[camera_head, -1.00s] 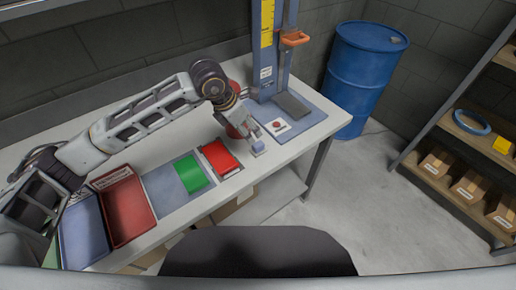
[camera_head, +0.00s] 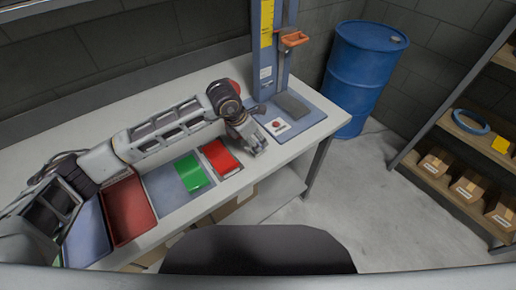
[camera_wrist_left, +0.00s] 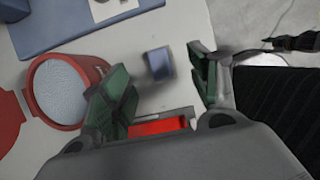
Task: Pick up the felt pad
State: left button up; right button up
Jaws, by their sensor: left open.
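A small blue-grey block, which I take to be the felt pad (camera_wrist_left: 158,64), lies on the white table in the left wrist view. It sits ahead of and between the fingertips of my left gripper (camera_wrist_left: 160,88), with gaps to both fingers. The left gripper is open and empty. In the head view my left gripper (camera_head: 250,140) is over the table's front edge, right of the red block, and hides the pad. My right gripper is not in view.
A red block (camera_head: 219,157), a green block (camera_head: 191,172) and a red tray (camera_head: 127,208) lie left of the gripper. A blue stand (camera_head: 270,45) rises behind it. A red round cup (camera_wrist_left: 60,90) is close to the left finger in the wrist view.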

pick_arm(q)
jog(key=shift+d+f, duration=0.1)
jog(key=shift+f, duration=0.25)
jog(key=p+x, duration=0.1)
jog(key=x, duration=0.2)
jog(key=shift+w+f, duration=0.15)
jog(key=shift+f, duration=0.15)
jog(key=shift+d+f, duration=0.15)
jog(key=shift+f, duration=0.1)
jog(key=shift+w+f, duration=0.1)
jog(key=shift+f, duration=0.05)
jog(key=shift+c, duration=0.5)
jog(key=c, duration=1)
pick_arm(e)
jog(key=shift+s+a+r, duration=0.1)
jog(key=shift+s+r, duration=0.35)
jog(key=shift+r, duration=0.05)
